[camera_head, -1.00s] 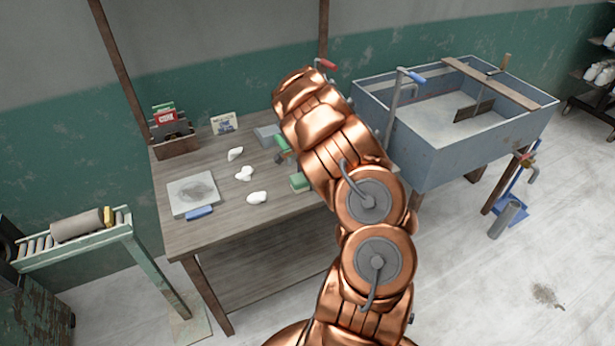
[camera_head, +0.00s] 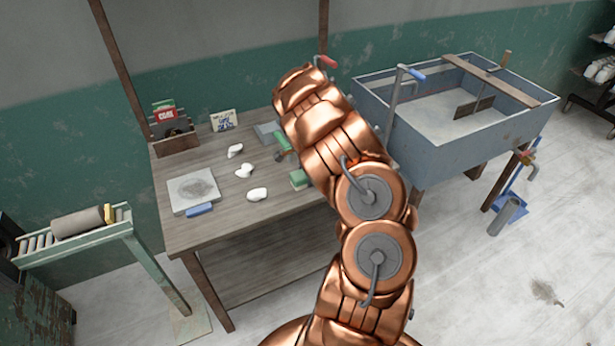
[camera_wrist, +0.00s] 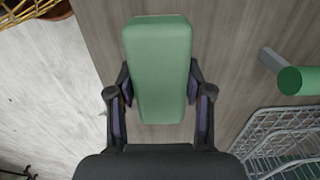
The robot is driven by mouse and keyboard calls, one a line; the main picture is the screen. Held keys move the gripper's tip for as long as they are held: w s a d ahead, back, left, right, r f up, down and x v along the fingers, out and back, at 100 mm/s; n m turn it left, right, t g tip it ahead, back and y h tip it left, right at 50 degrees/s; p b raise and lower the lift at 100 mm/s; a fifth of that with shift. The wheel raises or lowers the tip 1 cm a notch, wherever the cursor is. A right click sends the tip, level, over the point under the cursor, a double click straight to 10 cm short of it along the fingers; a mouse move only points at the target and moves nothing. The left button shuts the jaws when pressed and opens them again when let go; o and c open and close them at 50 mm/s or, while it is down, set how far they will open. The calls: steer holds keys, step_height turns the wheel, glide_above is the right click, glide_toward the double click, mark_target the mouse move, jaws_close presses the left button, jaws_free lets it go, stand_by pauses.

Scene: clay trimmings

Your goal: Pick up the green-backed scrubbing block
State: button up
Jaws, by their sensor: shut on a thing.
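The green-backed scrubbing block (camera_wrist: 160,70) stands out in the wrist view, its long green back facing the camera. My gripper (camera_wrist: 160,106) has a finger on each side of its lower part and is shut on it. The wooden table top shows behind the block; I cannot tell whether they touch. In the head view a green block (camera_head: 299,179), seemingly the same one, shows at the left edge of my copper arm, over the table's front right part. My gripper's fingers are hidden behind the arm there.
A green-ended grey rod (camera_wrist: 293,80) and a wire rack (camera_wrist: 285,140) lie right of the block. On the table (camera_head: 240,225) are several white lumps (camera_head: 243,170), a grey slab (camera_head: 190,205) and a blue block (camera_head: 199,210). A blue-grey sink (camera_head: 455,150) stands at right.

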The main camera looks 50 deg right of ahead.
mark_target(306, 173)
steer(key=shift+r+b, duration=0.55)
steer(key=shift+r, duration=0.15)
steer(key=shift+a+r+b, duration=0.2)
steer(key=shift+r+b, duration=0.15)
steer(key=shift+r, duration=0.2)
steer(key=shift+a+r+b, duration=0.2)
steer(key=shift+r+b, duration=0.1)
steer(key=shift+r, duration=0.2)
steer(key=a+b, duration=0.1)
steer(key=a, duration=0.4)
steer(key=s+a+r+b, duration=0.1)
steer(key=a+b, duration=0.1)
steer(key=a, duration=0.3)
steer(key=s+a+b, duration=0.1)
steer(key=a, duration=0.4)
steer(key=shift+r, duration=0.25)
